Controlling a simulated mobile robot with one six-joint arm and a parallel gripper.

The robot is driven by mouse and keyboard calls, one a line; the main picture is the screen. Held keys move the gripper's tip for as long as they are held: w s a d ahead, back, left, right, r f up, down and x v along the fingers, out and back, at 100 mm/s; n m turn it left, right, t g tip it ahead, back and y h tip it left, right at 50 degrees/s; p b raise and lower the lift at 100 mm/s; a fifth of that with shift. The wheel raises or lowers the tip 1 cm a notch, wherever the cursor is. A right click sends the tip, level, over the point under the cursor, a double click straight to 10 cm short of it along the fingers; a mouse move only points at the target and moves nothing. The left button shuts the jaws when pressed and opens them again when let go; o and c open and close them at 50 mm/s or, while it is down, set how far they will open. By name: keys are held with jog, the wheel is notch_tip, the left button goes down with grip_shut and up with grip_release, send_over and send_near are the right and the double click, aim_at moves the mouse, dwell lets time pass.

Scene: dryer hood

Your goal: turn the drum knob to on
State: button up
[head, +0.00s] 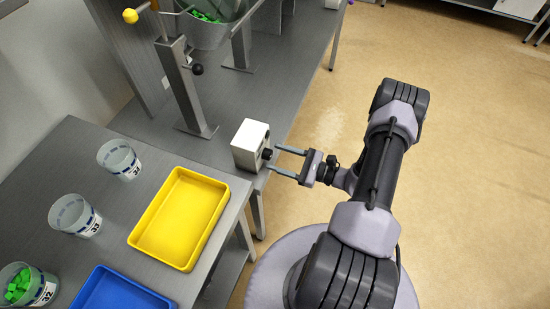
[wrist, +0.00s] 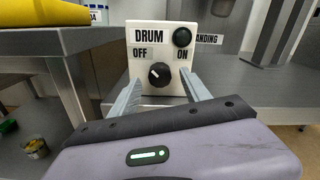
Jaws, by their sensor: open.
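The white drum control box (head: 249,144) stands at the near edge of the grey metal bench. In the wrist view its face (wrist: 160,40) reads DRUM, with OFF at left and ON at right. The black drum knob (wrist: 159,74) sits low in the middle; its white mark points up and left, toward OFF. A dark round lamp (wrist: 182,37) above ON looks unlit. My gripper (head: 274,161) is open, its fingers pointing at the box face. In the wrist view the fingers (wrist: 160,90) lie to either side of the knob; I cannot tell whether they touch anything.
A metal stand (head: 184,90) with a yellow ball handle rises behind the box. The floor at right is clear.

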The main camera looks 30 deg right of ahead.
jog(key=shift+w+a, duration=0.5)
jog(key=shift+w, duration=0.05)
grip_shut()
